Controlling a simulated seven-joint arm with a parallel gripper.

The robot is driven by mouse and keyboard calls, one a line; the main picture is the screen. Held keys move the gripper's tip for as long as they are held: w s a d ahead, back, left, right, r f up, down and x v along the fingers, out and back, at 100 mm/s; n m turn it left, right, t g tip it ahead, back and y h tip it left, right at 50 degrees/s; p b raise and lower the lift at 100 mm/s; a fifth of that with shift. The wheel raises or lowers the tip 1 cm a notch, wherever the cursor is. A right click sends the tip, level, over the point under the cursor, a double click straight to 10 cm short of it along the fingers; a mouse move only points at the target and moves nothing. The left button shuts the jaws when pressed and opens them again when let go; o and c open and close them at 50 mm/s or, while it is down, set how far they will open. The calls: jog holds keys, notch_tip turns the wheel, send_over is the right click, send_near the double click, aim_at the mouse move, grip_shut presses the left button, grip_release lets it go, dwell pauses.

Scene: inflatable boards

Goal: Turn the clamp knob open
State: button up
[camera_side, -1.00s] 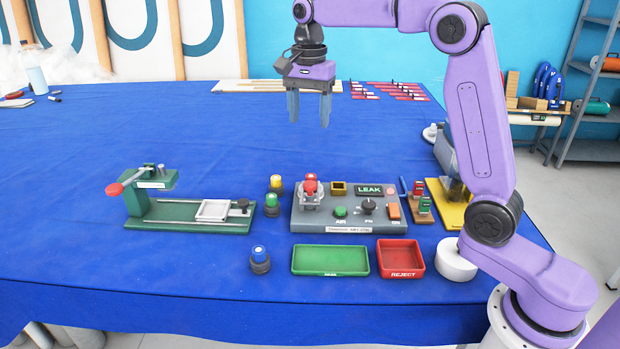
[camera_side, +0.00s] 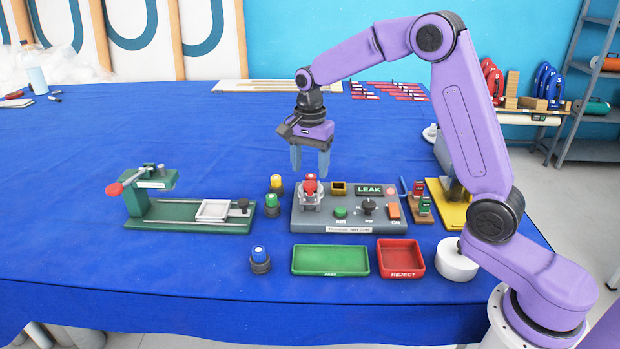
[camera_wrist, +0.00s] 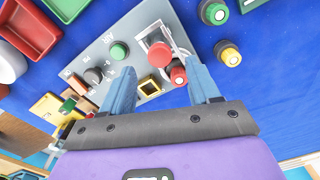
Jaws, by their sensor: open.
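The grey test panel (camera_side: 328,224) sits mid-table. At its left end is a clamp fixture (camera_side: 311,202) with a red knob (camera_side: 310,184) on top. In the wrist view, a large red knob (camera_wrist: 160,55) shows ahead of the fingers, with a smaller red part (camera_wrist: 179,76) beside it; which one is the clamp knob I cannot tell for sure. My gripper (camera_side: 310,172) is open, empty and pointing down above the panel's left half, apart from the knob.
A green tray (camera_side: 330,273) and a red reject tray (camera_side: 400,273) lie in front. A green press fixture (camera_side: 150,205) stands left. Yellow- and green-topped pieces (camera_side: 274,197) stand close beside the panel's left edge.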

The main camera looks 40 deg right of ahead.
aim_at(310, 183)
jog(key=shift+f, duration=2.1)
jog(key=c, duration=1)
jog(key=shift+c, duration=0.2)
